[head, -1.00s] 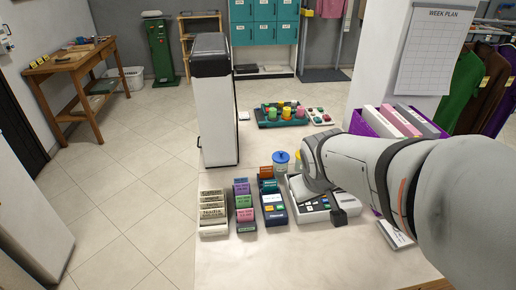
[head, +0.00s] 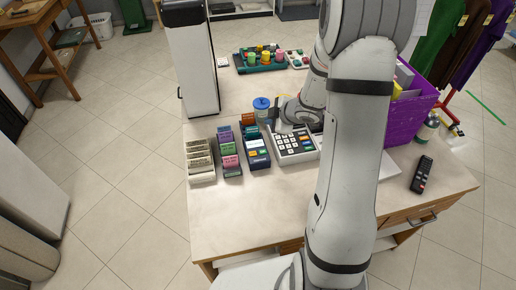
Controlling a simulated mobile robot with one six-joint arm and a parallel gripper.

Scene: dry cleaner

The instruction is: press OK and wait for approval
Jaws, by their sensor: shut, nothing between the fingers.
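A white keypad device (head: 293,146) with dark, yellow and green keys stands on the counter, left of my arm. A dark blue device (head: 257,158) with a light panel stands just left of it. I cannot read which key says OK, or any approval message. My gripper (head: 274,125) is shut and empty, dark fingers pointing down behind the keypad's back left corner. I cannot tell whether the fingertips touch anything. My arm and wrist hide the area behind and right of the keypad.
Card racks (head: 229,157) and a white card holder (head: 200,162) stand at the left. A blue-lidded jar (head: 261,106) is close to my gripper. A tall white cabinet (head: 193,70), purple crate (head: 408,118) and black remote (head: 421,174) surround the area. The front left counter is clear.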

